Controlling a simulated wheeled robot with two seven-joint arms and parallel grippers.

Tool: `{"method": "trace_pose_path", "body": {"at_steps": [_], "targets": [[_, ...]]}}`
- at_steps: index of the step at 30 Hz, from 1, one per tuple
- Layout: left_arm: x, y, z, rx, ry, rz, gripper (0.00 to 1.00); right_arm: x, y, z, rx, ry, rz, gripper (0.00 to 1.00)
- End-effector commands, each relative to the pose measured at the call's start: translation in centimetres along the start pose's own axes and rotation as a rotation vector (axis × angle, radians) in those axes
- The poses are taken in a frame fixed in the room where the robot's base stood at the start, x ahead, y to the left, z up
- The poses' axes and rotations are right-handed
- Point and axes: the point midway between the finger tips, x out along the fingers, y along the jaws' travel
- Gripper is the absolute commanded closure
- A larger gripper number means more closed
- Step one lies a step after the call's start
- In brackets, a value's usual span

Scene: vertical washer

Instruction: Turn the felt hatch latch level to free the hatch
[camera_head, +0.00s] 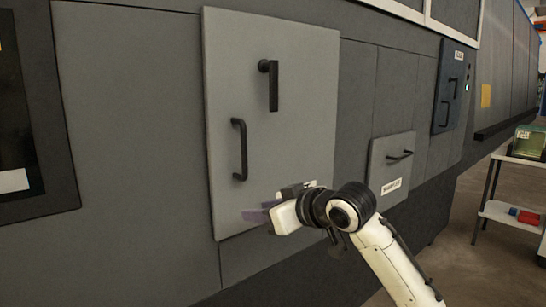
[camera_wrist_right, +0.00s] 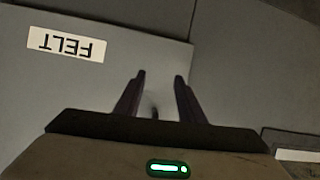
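The felt hatch (camera_head: 300,130) is a large light grey panel on the dark machine wall and looks closed. Its black latch lever (camera_head: 273,88) hangs straight down from a pivot near the top. A black vertical pull handle (camera_head: 240,150) sits lower left of it. In the wrist view the FELT label (camera_wrist_right: 66,44) appears upside down. My right gripper (camera_head: 258,210) is in front of the hatch's lower edge, below handle and latch; it also shows in the wrist view (camera_wrist_right: 160,76), fingers apart with nothing held. My left gripper is in neither view.
A smaller grey hatch (camera_head: 379,165) with a near-level lever is to the right, and a dark blue hatch (camera_head: 453,90) is farther right. A dark window (camera_head: 15,110) is at left. A white cart (camera_head: 510,212) stands far right on the floor.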

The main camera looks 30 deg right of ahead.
Motion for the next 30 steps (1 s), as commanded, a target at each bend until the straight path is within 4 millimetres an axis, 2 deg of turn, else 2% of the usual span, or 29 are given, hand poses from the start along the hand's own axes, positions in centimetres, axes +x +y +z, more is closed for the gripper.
{"method": "trace_pose_path", "body": {"at_steps": [1,3,6,10,13,17,30], "targets": [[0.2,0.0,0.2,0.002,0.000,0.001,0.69,-1.7,1.9,-4.3,0.004,0.066,0.020,0.64],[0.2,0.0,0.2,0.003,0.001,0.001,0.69,-4.0,3.8,-8.8,0.019,0.135,0.030,0.64],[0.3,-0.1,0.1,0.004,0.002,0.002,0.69,-7.7,6.1,-14.4,0.042,0.232,0.040,0.64],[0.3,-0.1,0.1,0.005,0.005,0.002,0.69,-12.1,8.2,-19.4,0.068,0.331,0.044,0.64],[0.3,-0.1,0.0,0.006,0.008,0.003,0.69,-14.1,8.9,-21.3,0.079,0.372,0.044,0.64],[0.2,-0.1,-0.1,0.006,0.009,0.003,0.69,-14.3,9.2,-22.3,0.087,0.388,0.041,0.64],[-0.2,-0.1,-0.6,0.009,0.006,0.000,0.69,-7.4,9.6,-25.1,0.087,0.387,0.040,0.64]]}}
